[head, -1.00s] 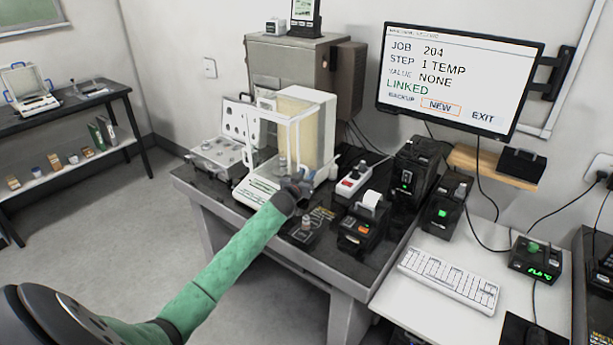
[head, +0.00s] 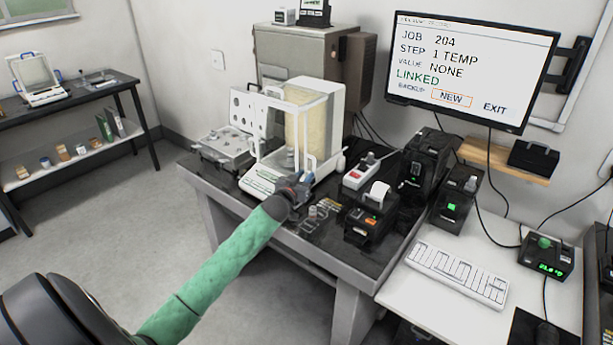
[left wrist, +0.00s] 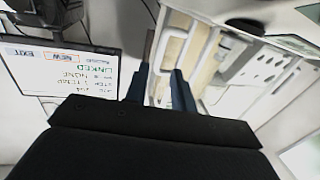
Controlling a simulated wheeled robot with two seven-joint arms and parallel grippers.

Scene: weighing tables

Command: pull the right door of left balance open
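The left balance (head: 334,105) is a white weighing instrument with a clear draft shield, standing on the dark table. Its right door faces the right side of the shield; a pale upright handle (head: 309,164) shows near its lower front, and the door looks shut. My left gripper (head: 294,186) is low in front of the balance's right front corner, close to that handle. In the left wrist view my two dark blue fingertips (left wrist: 160,84) are apart, with the white frame and a looped handle (left wrist: 178,46) just beyond them. Contact cannot be told. My right gripper is not in view.
A metal case (head: 228,147) stands left of the balance. A screen (head: 470,70) hangs behind.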

